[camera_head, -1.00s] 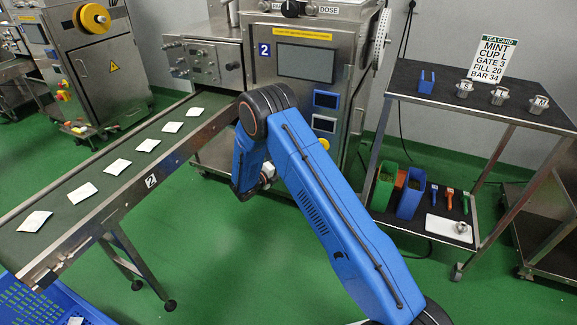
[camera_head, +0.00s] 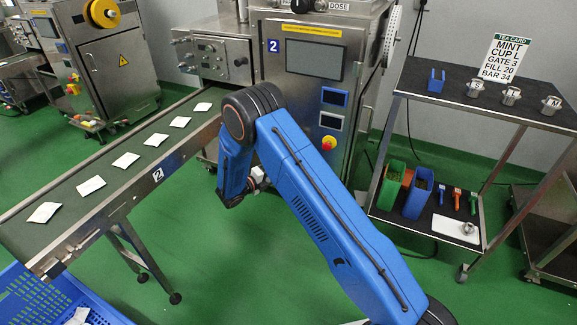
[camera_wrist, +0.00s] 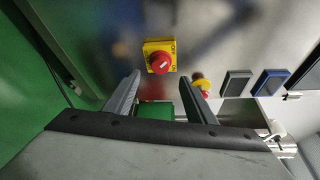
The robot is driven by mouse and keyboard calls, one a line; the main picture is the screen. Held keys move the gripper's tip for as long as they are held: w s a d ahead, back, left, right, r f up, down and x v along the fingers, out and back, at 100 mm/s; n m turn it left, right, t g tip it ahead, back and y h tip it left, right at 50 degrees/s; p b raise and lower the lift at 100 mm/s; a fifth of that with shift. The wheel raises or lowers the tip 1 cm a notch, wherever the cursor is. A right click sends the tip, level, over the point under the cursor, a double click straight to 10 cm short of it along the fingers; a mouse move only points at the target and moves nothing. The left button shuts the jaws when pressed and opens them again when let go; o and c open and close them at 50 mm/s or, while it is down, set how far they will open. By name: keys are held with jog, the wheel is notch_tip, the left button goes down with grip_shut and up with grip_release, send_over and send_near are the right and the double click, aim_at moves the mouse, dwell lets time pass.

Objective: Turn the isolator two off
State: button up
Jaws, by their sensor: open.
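The wrist view shows a red rotary knob on a yellow plate (camera_wrist: 160,57), an isolator switch by its look, on a metal face. My gripper (camera_wrist: 160,80) is open and empty, its two fingers pointing toward the knob, which shows just beyond and between the tips. I cannot tell the knob's setting, as the lettering is too small. Machine two, marked with a blue 2 plate (camera_head: 273,46), stands behind my arm in the head view. The isolator is not visible there, and my gripper is mostly hidden behind my arm.
A separate red stop button (camera_head: 328,143) on yellow sits below the small screens; it also shows right of the fingers in the wrist view (camera_wrist: 201,84). A conveyor (camera_head: 105,172) with teabags runs left. A trolley (camera_head: 400,228) stands right. Green floor is free between.

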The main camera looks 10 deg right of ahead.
jog(key=v, duration=0.8)
jog(key=shift+s+a, duration=0.1)
